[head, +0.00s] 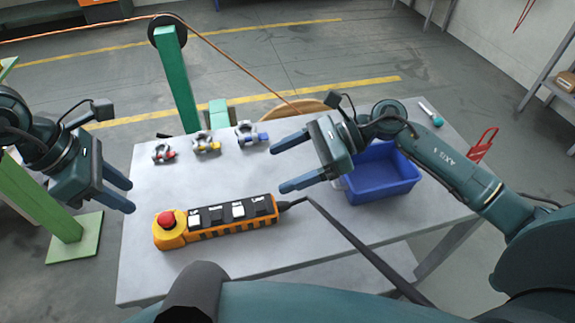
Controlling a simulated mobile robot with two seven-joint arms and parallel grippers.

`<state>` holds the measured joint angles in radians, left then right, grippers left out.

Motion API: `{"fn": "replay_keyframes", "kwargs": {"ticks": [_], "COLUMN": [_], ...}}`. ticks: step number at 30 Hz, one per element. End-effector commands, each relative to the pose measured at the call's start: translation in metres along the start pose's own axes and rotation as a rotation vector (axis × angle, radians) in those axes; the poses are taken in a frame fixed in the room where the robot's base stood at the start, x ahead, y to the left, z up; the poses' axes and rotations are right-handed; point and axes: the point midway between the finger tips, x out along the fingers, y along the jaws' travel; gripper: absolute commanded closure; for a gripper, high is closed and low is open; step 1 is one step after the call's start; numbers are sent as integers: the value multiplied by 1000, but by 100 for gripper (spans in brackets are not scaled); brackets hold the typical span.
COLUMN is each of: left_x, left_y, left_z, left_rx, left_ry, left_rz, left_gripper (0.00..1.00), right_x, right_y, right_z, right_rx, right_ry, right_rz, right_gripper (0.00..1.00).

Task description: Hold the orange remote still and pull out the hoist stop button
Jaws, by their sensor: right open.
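The orange remote (220,221) lies on the grey table, with a row of black and white buttons along its top and a dark cable leaving its right end. The red stop button (166,219) sits on a yellow round base at the remote's left end. My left gripper (132,197) is open and empty, to the left of the remote and apart from it. My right gripper (277,168) is open and empty above the table, up and right of the remote, with its fingers pointing left. Neither gripper touches the remote.
A blue bin (383,178) stands on the table (290,248) behind my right gripper. Three shackles with red, yellow (206,142) and blue pins stand along the back. A screwdriver (431,114) lies at the far right corner. The table left of the remote is clear.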

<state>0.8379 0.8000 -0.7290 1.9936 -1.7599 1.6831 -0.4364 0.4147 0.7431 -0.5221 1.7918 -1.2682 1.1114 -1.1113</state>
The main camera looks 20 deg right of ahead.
Motion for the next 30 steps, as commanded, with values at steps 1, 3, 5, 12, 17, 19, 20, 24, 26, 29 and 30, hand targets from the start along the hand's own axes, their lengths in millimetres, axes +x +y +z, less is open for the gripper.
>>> {"fn": "replay_keyframes", "kwargs": {"ticks": [1, 3, 5, 12, 17, 19, 20, 24, 26, 29, 30], "left_x": [0, 0, 0, 0, 0, 0, 0, 0, 0, 0, 0], "left_y": [0, 0, 0, 0, 0, 0, 0, 0, 0, 0, 0], "left_z": [0, 0, 0, 0, 0, 0, 0, 0, 0, 0, 0], "left_rx": [0, 0, 0, 0, 0, 0, 0, 0, 0, 0, 0], "left_ry": [0, 0, 0, 0, 0, 0, 0, 0, 0, 0, 0], "left_rz": [0, 0, 0, 0, 0, 0, 0, 0, 0, 0, 0], "left_gripper": [64, 64, 64, 64, 64, 64, 64, 64, 64, 64, 64], "right_x": [4, 8, 10, 24, 36, 48, 54, 80, 88, 100, 104], "right_y": [5, 9, 10, 10, 9, 9, 9, 10, 10, 11, 11], "right_z": [-2, -5, -9, -45, -75, -78, -77, -77, -77, -78, -78], "right_rx": [-18, -33, -36, -31, -30, -36, -38, -36, -35, -35, -35], "right_ry": [4, 8, 9, 9, 8, 4, 5, 6, 6, 8, 7], "right_rz": [22, 38, 44, 42, 41, 42, 42, 41, 40, 40, 40], "right_gripper": [22, 22, 22, 22, 22, 22, 22, 22, 22, 22, 22]}}
